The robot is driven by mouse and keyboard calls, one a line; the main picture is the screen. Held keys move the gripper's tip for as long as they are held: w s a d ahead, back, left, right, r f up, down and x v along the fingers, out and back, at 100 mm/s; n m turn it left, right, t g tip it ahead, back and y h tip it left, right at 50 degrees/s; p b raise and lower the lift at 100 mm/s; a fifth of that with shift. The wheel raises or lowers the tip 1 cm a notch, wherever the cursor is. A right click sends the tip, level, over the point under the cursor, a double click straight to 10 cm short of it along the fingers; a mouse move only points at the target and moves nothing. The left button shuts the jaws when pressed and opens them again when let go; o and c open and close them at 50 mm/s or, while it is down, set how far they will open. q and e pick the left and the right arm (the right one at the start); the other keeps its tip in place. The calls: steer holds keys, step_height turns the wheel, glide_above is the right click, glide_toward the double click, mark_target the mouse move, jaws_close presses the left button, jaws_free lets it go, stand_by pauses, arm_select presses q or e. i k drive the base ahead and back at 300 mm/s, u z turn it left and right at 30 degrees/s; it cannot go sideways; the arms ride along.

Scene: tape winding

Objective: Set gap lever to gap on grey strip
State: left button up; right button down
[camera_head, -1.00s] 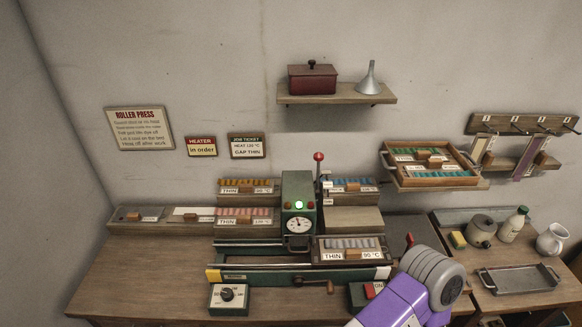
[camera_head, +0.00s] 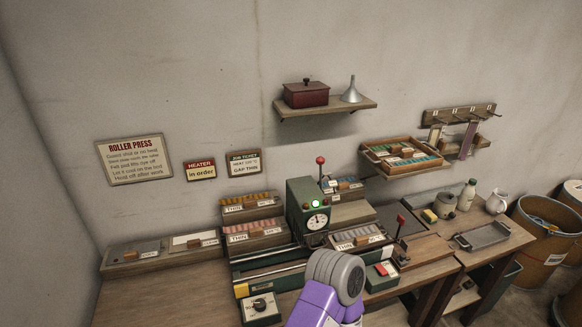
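A second red-tipped lever (camera_head: 401,221) stands to the right of the press. A tray of grey strips (camera_head: 359,235), labelled THIN, sits at the press's front right. The job ticket (camera_head: 244,163) on the wall appears to read GAP THIN. A purple arm link of mine with a grey joint covers part of the press's front. Neither gripper shows.
Trays of orange strips (camera_head: 248,203) and pink strips (camera_head: 256,229) stand left of the press. A control box with a black knob (camera_head: 261,307) is at the front. A shelf (camera_head: 327,109) hangs above. Barrels (camera_head: 547,240) stand at the right.

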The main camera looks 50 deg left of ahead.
mark_target(320, 161)
steer(key=u, duration=1.65)
